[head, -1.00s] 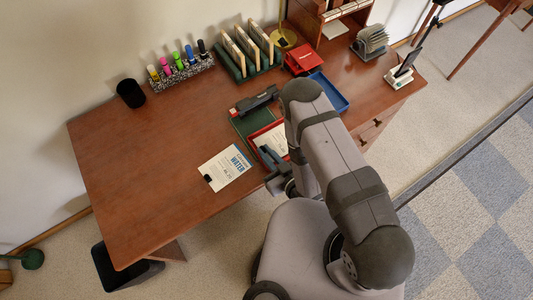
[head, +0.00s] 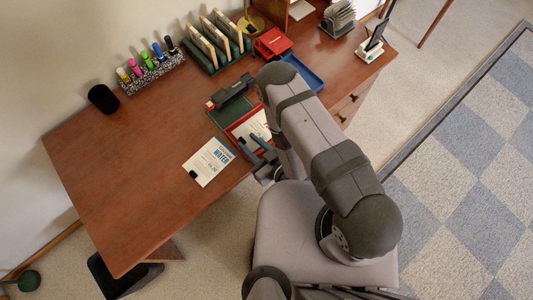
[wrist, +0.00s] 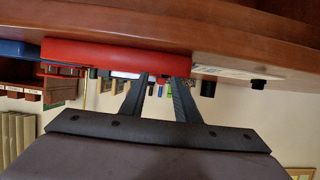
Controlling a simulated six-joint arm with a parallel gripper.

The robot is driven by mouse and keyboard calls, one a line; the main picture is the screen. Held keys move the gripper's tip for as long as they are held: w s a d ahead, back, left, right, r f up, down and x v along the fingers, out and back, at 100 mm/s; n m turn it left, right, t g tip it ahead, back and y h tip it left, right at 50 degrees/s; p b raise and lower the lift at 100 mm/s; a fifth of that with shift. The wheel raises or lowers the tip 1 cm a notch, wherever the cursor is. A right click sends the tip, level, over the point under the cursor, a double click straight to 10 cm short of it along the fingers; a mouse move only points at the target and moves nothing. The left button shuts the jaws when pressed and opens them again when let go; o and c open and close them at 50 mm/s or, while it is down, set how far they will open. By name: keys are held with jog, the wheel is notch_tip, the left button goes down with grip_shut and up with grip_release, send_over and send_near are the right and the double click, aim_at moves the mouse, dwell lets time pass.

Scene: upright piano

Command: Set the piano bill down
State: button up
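I cannot single out a piano bill by its print. A white paper with a blue "WATER" heading (head: 210,161) and a black clip lies flat on the desk. Another white sheet (head: 257,127) lies in a red tray (head: 233,135), partly hidden by my arm; its print is unreadable. My gripper (head: 252,147) is at the tray's near side, close to the desk's front edge. In the wrist view its two fingers (wrist: 163,80) stand apart with nothing seen between them, at the red tray's edge (wrist: 100,55). Whether they touch the tray is unclear.
A green tray (head: 228,112) with a dark stapler-like object (head: 232,91) and a blue tray (head: 304,72) flank the red one. A marker holder (head: 150,72), black cup (head: 103,98) and file rack (head: 217,45) stand behind. The desk's left half (head: 120,175) is clear.

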jog(key=p+v, duration=0.2)
jog(key=v, duration=0.3)
jog(key=shift+d+r+p, duration=0.1)
jog(key=shift+r+p, duration=0.1)
jog(key=shift+p, duration=0.15)
jog(key=shift+r+p, duration=0.1)
jog(key=shift+p, duration=0.5)
jog(key=shift+s+d+p, duration=0.1)
jog(key=shift+d+p, duration=0.1)
jog(key=shift+p, duration=0.9)
jog(key=shift+f+p+v, duration=0.15)
jog(key=shift+p+v, duration=1.05)
jog(key=shift+p, duration=0.6)
jog(key=shift+f+p+v, duration=0.1)
jog(key=shift+p+v, duration=1.1)
jog(key=shift+p, duration=0.6)
jog(key=shift+s, duration=0.15)
